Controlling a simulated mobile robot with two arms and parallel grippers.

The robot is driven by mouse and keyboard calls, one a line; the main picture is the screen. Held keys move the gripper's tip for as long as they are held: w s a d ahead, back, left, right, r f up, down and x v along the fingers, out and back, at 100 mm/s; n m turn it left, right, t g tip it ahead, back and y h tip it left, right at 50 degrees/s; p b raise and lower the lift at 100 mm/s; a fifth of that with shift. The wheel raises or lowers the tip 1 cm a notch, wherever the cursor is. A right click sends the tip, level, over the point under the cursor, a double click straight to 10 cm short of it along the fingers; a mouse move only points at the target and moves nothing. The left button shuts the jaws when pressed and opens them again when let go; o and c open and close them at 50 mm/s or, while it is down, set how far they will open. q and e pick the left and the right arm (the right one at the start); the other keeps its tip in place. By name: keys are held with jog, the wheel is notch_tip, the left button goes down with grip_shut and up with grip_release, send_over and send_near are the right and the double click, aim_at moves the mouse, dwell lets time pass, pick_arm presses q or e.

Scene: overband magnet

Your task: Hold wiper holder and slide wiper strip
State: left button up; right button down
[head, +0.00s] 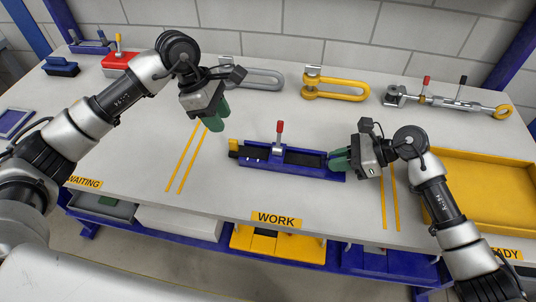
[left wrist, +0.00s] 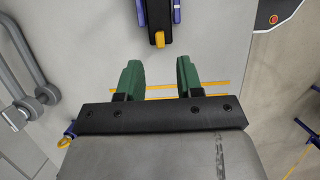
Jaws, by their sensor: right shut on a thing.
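The blue wiper holder (head: 290,172) lies on the table in front of the WORK label, with a red-handled clamp (head: 279,135) upright at its middle. The black wiper strip (head: 305,157) lies in it, and its yellow end (head: 233,146) sticks out at the left; this end also shows in the left wrist view (left wrist: 159,39). My right gripper (head: 340,161) is shut at the holder's right end; its fingers hide the exact contact. My left gripper (head: 215,116) is open and empty, above the table left of the yellow end. Its green fingers are apart in the left wrist view (left wrist: 161,80).
A grey shackle (head: 262,79), a yellow shackle (head: 335,90) and a turnbuckle (head: 450,102) lie along the back. A yellow tray (head: 480,160) stands at the right, a red box (head: 118,62) at the back left. The front left table is clear.

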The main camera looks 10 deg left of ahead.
aim_at(231, 139)
pick_arm(q)
jog(key=shift+x, duration=3.95)
jog(key=shift+c, duration=0.3)
grip_shut()
jog(key=shift+a, duration=1.4)
jog(key=shift+o, duration=0.8)
grip_release()
jog(key=shift+d, duration=0.1)
jog(key=shift+r, duration=0.15)
